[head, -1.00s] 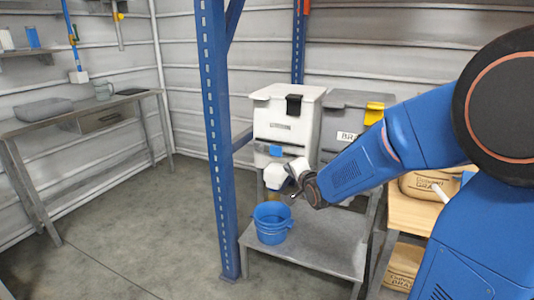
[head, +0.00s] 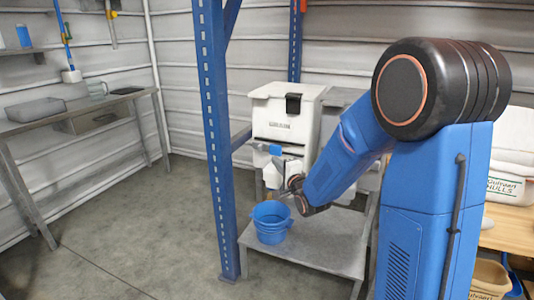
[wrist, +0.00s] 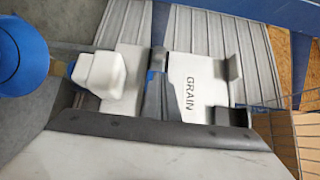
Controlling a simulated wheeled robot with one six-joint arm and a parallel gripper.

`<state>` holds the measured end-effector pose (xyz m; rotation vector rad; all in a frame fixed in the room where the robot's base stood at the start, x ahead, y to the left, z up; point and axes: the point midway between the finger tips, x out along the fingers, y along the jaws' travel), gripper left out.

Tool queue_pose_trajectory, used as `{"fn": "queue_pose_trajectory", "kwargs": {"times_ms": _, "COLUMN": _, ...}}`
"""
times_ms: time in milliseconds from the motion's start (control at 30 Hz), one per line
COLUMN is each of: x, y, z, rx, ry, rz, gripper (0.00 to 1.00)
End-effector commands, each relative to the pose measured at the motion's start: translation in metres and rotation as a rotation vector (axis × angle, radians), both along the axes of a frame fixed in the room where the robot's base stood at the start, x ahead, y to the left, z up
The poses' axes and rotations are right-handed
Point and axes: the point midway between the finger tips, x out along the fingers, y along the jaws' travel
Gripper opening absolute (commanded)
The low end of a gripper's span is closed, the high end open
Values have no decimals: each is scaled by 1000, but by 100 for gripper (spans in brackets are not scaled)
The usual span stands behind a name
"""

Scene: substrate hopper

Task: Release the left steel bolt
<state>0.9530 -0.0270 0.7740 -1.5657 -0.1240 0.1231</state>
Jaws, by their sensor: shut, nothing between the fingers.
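The white hopper (head: 284,118) stands on the low grey table, with a dark clip on its lid edge and a blue tab (head: 275,150) low on its front. In the wrist view its front, marked GRAIN (wrist: 190,92), appears turned sideways. My gripper (head: 281,194) is shut and empty, in front of the hopper's white spout (head: 272,176) and above the bucket's right side. I cannot pick out the left steel bolt; it is hidden or too small to tell. The spout shows larger in the wrist view (wrist: 100,73).
A blue bucket (head: 271,222) stands on the low table (head: 325,245) below the spout. A blue upright post (head: 215,140) rises just left of it. The floor between post and left bench (head: 75,118) is clear.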

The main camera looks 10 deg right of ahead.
Motion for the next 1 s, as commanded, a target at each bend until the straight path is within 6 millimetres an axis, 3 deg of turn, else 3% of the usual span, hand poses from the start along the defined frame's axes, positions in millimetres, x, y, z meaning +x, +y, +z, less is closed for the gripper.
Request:
{"fn": "queue_pose_trajectory", "kwargs": {"times_ms": 267, "x": 9, "y": 1, "z": 0, "rx": -1, "ry": 1, "rz": 0, "gripper": 0}}
{"fn": "queue_pose_trajectory", "kwargs": {"times_ms": 700, "x": 75, "y": 12, "z": 0, "rx": -2, "ry": 0, "rz": 0, "gripper": 0}}
{"fn": "queue_pose_trajectory", "kwargs": {"times_ms": 1000, "x": 98, "y": 16, "z": 0, "rx": -2, "ry": 1, "rz": 0, "gripper": 0}}
